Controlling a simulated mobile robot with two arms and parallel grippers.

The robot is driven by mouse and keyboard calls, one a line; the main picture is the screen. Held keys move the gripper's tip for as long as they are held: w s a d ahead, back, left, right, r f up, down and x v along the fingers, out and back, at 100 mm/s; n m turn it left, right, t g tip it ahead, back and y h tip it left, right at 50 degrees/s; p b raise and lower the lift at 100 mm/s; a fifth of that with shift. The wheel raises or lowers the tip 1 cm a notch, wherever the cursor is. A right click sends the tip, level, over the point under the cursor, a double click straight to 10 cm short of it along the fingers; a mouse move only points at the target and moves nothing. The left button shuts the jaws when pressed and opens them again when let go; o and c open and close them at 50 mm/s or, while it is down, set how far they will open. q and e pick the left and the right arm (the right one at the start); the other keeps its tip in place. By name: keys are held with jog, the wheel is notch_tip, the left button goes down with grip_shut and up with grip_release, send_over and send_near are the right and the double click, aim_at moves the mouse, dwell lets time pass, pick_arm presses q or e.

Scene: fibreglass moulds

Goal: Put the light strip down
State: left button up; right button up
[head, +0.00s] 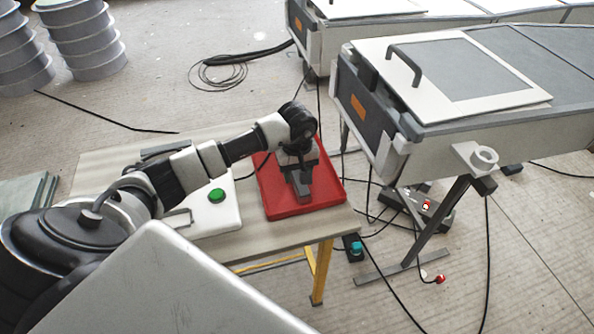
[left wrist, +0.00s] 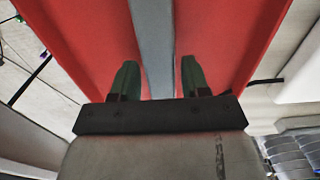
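The light strip looks like a plain grey bar. In the left wrist view the strip (left wrist: 155,40) runs lengthwise over the red tray (left wrist: 225,35), between my two green fingertips. My left gripper (left wrist: 158,80) has its fingers apart, with narrow red gaps showing between them and the strip. In the head view my left gripper (head: 300,172) points down inside the red tray (head: 331,190). A short grey part (head: 303,193), seemingly the strip's end, shows below it; the rest is hidden by the gripper. My right gripper is not in view.
The tray stands at the right end of a table (head: 280,238) with yellow legs. A white case (head: 215,212) with a green button lies left of it. A large mould (head: 450,75) on stands is close on the right. Cables cross the floor.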

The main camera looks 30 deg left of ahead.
aim_at(297, 173)
pick_arm(q)
jog(key=shift+o, duration=0.8)
jog(key=shift+r+p, duration=0.3)
jog(key=shift+p, duration=0.05)
notch_tip(297, 173, up, 12)
jog(key=shift+b, duration=0.35)
jog(key=shift+f, duration=0.15)
